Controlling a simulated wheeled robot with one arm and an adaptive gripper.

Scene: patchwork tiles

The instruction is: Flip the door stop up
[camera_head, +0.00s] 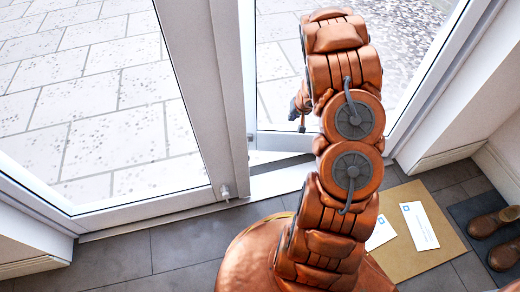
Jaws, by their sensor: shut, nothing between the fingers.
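A small pale door stop (225,192) is at the bottom right corner of the white-framed glass door (150,207) on the left. It looks upright, with its lower end close to the floor; its exact pose is too small to tell. My gripper (301,126) shows beyond my copper arm, in front of the right glass panel. It is shut and empty, pointing down. It is up and to the right of the door stop, well apart from it. My arm hides part of the gripper's wrist side.
A pale threshold (265,185) crosses the doorway. A brown mat or cardboard sheet (405,262) with white envelopes (419,226) lies at the right. Brown shoes (494,222) stand on a dark mat at the far right. Dark floor tiles (180,250) before the left door are clear.

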